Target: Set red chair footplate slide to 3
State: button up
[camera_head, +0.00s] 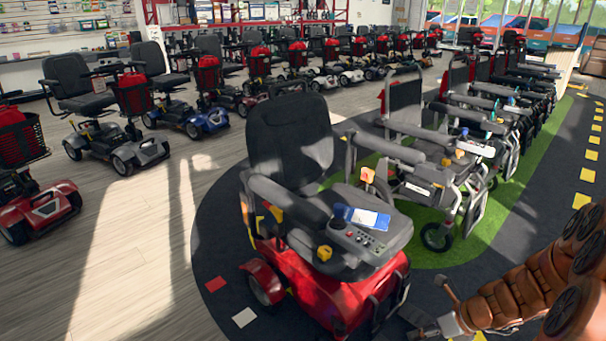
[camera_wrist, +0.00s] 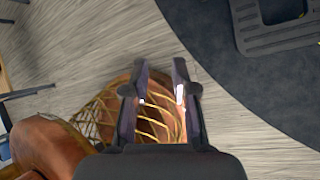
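The red chair (camera_head: 325,288) is a powered chair with a dark padded seat, armrests and a red base. It stands on the dark mat at centre in the head view. A dark ribbed plate with slots, which looks like its footplate (camera_wrist: 268,40), shows at the upper right in the wrist view, with a bit of yellow beside it. The slide and any numbers on it cannot be made out. My gripper (camera_wrist: 160,64) has its two fingers apart with nothing held between them. It is away from the plate. In the head view my arm reaches in at lower right.
A row of grey wheelchairs (camera_head: 440,165) stands behind on a green strip. Several scooters, including a grey one (camera_head: 115,145) and a red one (camera_head: 40,205), line the left and back. Wooden floor (camera_head: 125,250) at left is clear.

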jog(key=s+a+r+n+g+p, duration=0.1)
jog(key=s+a+r+n+p, duration=0.35)
jog(key=r, duration=0.45)
jog(key=s+a+r+n+g+h+p, duration=0.1)
jog(key=s+a+r+n+g+p, duration=0.1)
jog(key=a+r+n+p, duration=0.4)
jog(key=s+a+r+n+g+p, duration=0.1)
jog(key=s+a+r+n+p, duration=0.15)
jog(key=r+n, duration=0.65)
jog(key=s+r+n+h+p, duration=0.2)
jog(key=s+r+n+p, duration=0.3)
jog(key=r, duration=0.4)
jog(key=s+r+n+g+h+p, duration=0.1)
jog(key=s+r+n+h+p, duration=0.2)
jog(key=s+r+n+p, duration=0.3)
jog(key=s+r, duration=0.3)
jog(key=r, duration=0.1)
jog(key=shift+a+r+n, duration=0.3)
jog(key=shift+a+n, duration=0.05)
jog(key=shift+a, duration=0.05)
jog(key=shift+s+d+r+n, duration=0.2)
jog(key=shift+s+d+n, duration=0.05)
jog(key=shift+s+n, duration=0.05)
jog(key=shift+c, duration=0.4)
jog(key=shift+s+r, duration=0.1)
jog(key=shift+c, duration=0.9)
grip_shut()
jog(key=shift+d, duration=0.15)
